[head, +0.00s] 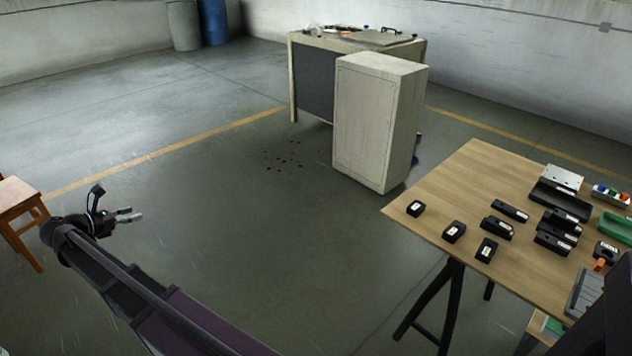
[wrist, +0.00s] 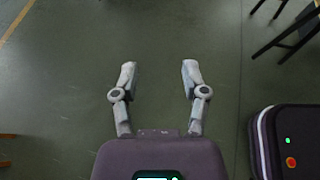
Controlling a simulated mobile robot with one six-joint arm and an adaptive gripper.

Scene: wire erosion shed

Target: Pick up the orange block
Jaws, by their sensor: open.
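A small orange piece (head: 600,264), which looks like the orange block, shows near the right edge of the wooden table in the head view. It is by a grey tray (head: 583,292) and partly hidden, so its full shape cannot be told. My gripper (head: 128,215) is far to the left of the table, above open floor. In the wrist view my gripper (wrist: 159,72) has its two fingers wide apart, with only bare floor between them. The orange piece does not show in the wrist view.
The wooden table (head: 470,180) carries several black devices, a green tray (head: 616,227) and a holder with coloured pieces (head: 611,196). A pale cabinet (head: 375,120) and a cluttered workbench (head: 308,85) stand behind. A wooden stool (head: 14,192) is at left. The middle floor is clear.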

